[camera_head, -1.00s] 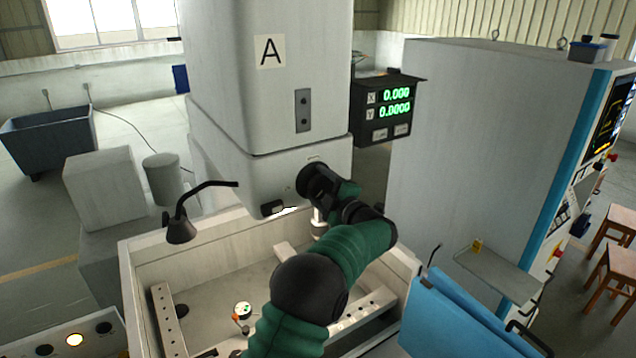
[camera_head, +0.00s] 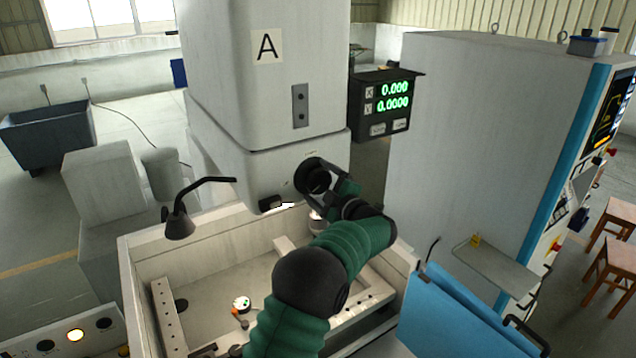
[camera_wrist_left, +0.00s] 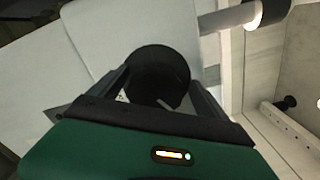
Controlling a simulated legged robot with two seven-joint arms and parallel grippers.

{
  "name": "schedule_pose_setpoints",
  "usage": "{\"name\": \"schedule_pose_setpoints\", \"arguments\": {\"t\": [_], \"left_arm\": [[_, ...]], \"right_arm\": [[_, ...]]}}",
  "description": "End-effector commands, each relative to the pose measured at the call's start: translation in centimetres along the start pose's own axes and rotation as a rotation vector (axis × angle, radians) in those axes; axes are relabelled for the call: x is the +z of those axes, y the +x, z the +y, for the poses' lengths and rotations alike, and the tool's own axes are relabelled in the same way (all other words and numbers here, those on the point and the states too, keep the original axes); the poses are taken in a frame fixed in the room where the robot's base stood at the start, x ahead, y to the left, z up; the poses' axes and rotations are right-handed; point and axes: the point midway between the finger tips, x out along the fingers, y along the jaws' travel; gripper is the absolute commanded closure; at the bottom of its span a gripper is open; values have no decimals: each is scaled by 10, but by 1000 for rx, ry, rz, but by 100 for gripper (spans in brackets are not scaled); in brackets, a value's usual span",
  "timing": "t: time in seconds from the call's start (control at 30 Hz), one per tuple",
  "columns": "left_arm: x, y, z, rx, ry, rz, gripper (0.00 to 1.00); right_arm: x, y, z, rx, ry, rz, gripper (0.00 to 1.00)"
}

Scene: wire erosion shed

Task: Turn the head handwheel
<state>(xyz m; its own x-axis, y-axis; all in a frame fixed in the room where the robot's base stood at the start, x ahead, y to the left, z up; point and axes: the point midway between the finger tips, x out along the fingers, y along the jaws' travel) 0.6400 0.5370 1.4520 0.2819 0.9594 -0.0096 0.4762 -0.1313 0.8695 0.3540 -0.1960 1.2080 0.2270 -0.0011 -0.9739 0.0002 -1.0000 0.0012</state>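The head handwheel (camera_head: 312,176) is a black round knob on the lower front of the pale machine head (camera_head: 262,85). My left gripper (camera_head: 326,178) is at it, its arm coming up from the bottom of the head view. In the left wrist view the handwheel (camera_wrist_left: 158,72) fills the space between the two dark fingers (camera_wrist_left: 158,92), which flank its rim and appear to touch it on both sides. A small pale mark shows on the wheel's near face. Part of the wheel is hidden by the gripper. My right gripper is not in view.
A readout box (camera_head: 384,104) hangs right of the head. A black lamp (camera_head: 181,222) stands at the left rim of the work tank (camera_head: 200,236). A tall grey cabinet (camera_head: 480,140) and a blue panel (camera_head: 465,315) are at the right.

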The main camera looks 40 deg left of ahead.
Motion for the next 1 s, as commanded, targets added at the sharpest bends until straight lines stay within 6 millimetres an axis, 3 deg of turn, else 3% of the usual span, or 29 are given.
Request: {"name": "schedule_pose_setpoints", "arguments": {"t": [0.23, 0.37, 0.8, 1.0], "left_arm": [[-4, 0, 2, 3, -4, 5, 13], [-2, -14, 0, 6, -6, 4, 13], [4, -134, -3, 4, -3, 0, 13], [4, -164, -1, 2, -1, 2, 13]], "right_arm": [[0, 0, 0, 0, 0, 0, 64], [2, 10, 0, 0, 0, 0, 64], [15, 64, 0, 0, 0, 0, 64], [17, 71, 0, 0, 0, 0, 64]]}}
